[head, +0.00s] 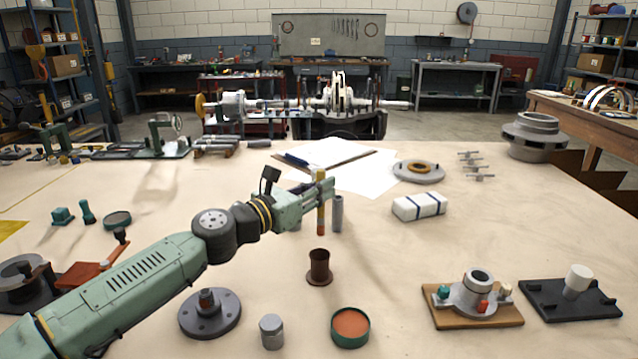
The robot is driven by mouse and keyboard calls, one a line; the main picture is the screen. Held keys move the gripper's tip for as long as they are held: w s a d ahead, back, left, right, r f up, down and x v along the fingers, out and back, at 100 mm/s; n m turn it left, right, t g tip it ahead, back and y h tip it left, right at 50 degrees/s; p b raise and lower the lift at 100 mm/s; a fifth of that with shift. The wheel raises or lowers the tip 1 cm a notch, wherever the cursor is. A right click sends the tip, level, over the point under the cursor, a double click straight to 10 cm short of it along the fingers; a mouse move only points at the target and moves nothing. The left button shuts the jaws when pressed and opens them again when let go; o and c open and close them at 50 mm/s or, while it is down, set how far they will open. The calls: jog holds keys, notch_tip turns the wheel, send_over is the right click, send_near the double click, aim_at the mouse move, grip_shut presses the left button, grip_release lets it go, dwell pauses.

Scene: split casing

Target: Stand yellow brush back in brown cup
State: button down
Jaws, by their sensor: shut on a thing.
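The brown cup (319,267) stands upright on the tabletop in the head view, its dark mouth open upward and its base flared. My gripper (322,190) is shut on the yellow brush (321,216) and holds it upright. The brush shows a yellow upper part and a reddish lower part. Its lower end hangs above the cup's mouth, apart from it, with a small gap in the picture. The gripper's fingers hide part of the brush's upper length. I cannot tell how exactly the brush lines up with the cup in depth.
A grey cylinder (337,213) stands just behind the brush. A tin of orange-brown paste (350,327), a small grey canister (271,331) and a flanged disc (209,313) stand in front of the cup. A wooden board with fittings (508,316) lies at right. Table right of the cup is clear.

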aim_at(318, 227)
jog(key=shift+f+b, duration=0.6)
jog(key=shift+f, duration=1.2)
notch_tip(318, 227, down, 6)
jog(key=b, duration=0.5)
jog(key=shift+r, duration=0.1)
jog(key=c, duration=1.5)
grip_release()
jog(key=v, duration=1.2)
